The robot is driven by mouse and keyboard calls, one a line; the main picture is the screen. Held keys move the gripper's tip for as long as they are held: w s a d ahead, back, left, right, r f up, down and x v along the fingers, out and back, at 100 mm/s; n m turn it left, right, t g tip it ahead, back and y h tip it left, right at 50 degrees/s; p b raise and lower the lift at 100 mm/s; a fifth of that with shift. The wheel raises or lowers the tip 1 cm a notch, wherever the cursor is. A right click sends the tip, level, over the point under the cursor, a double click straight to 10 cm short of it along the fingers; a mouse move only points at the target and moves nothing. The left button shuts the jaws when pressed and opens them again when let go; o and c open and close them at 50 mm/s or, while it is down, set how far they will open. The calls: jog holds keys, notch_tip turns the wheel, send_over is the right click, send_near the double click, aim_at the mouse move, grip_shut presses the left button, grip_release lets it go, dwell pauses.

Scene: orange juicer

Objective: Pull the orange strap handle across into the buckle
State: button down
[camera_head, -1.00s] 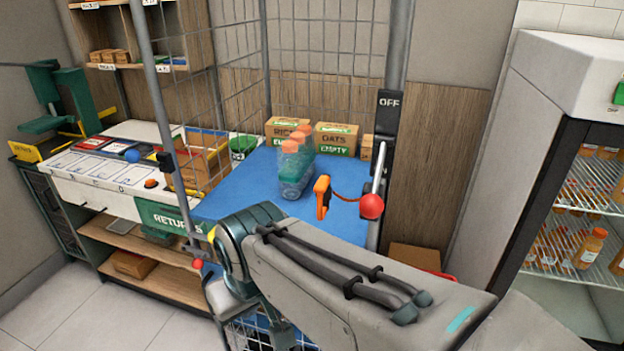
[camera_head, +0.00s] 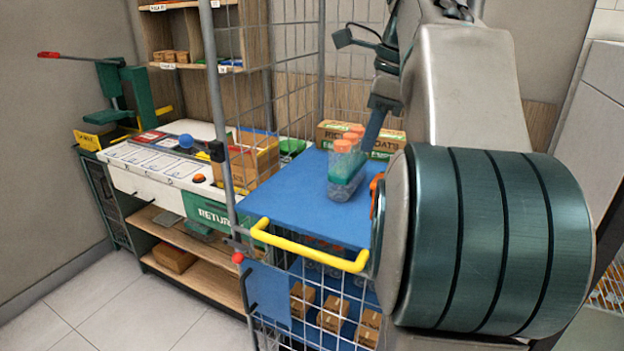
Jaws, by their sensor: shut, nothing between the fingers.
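The orange strap handle (camera_head: 376,190) shows only as a sliver at the right edge of the cage cart's blue shelf (camera_head: 290,195). My arm hides the rest of it, with its strap and the right post. A black block (camera_head: 217,150) on the cart's left post (camera_head: 219,110) may be the buckle; I cannot tell for sure. My gripper (camera_head: 371,140) is shut and empty, pointing down. In the picture it appears above the handle, beside the bottles. I cannot tell its distance from the handle.
Clear bottles with orange caps (camera_head: 345,168) stand on the blue shelf, with cardboard boxes (camera_head: 332,131) behind. A yellow bar (camera_head: 310,246) crosses the cart's front. The returns bench (camera_head: 185,160) stands left. The shelf's left part is clear.

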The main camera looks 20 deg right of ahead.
jog(key=shift+m, duration=0.4)
jog(key=b+x, duration=0.1)
jog(key=x, duration=0.8)
jog(key=shift+d, duration=0.1)
jog(key=shift+w+a+f+p, duration=0.15)
jog(key=shift+w+a+p, duration=0.05)
jog(key=shift+w+a, duration=0.55)
jog(key=shift+w+a+f+p, duration=0.1)
jog(key=shift+w+a+p, duration=0.05)
jog(key=shift+w+a, duration=0.6)
jog(key=shift+s, duration=0.15)
